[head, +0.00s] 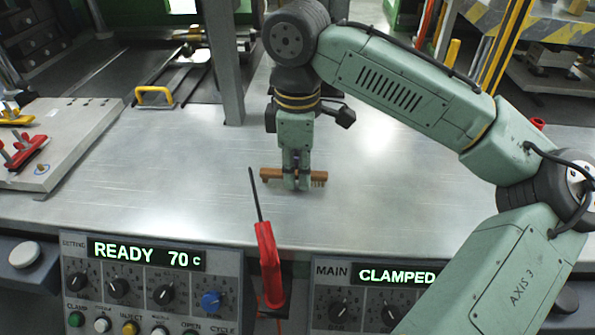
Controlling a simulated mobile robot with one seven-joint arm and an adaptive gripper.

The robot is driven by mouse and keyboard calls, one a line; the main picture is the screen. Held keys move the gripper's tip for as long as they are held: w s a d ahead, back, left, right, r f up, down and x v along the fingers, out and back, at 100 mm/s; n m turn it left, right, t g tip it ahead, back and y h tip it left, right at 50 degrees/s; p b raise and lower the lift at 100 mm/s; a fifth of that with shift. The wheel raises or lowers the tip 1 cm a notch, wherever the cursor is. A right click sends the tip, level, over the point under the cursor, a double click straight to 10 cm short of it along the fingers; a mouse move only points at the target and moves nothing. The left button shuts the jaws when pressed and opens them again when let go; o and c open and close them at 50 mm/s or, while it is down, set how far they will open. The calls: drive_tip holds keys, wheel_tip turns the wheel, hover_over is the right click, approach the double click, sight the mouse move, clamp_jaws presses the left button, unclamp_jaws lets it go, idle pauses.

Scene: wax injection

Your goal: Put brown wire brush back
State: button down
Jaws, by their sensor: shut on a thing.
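The brown wire brush (271,174) is in the middle of the head view, over the metal worktop. My gripper (297,184) points straight down and is shut on the brush near its middle. The brush lies level, its plain end to the left and its bristled part to the right of the fingers. The fingers hide its middle. I cannot tell whether the brush touches the worktop or is held just above it.
A red-handled tool with a dark shaft (268,262) stands at the worktop's (150,190) front edge. Control panels (150,285) run along the front. A plate with red clamps (60,140) is at the left. A grey post (226,60) rises behind. The worktop's left middle is clear.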

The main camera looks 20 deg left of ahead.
drive_tip(key=shift+f, duration=0.35)
drive_tip(key=shift+f, duration=0.2)
drive_tip(key=c, duration=1.6)
unclamp_jaws()
drive_tip(key=shift+r, duration=0.1)
wheel_tip(320, 180, up, 12)
drive_tip(key=shift+r, duration=0.15)
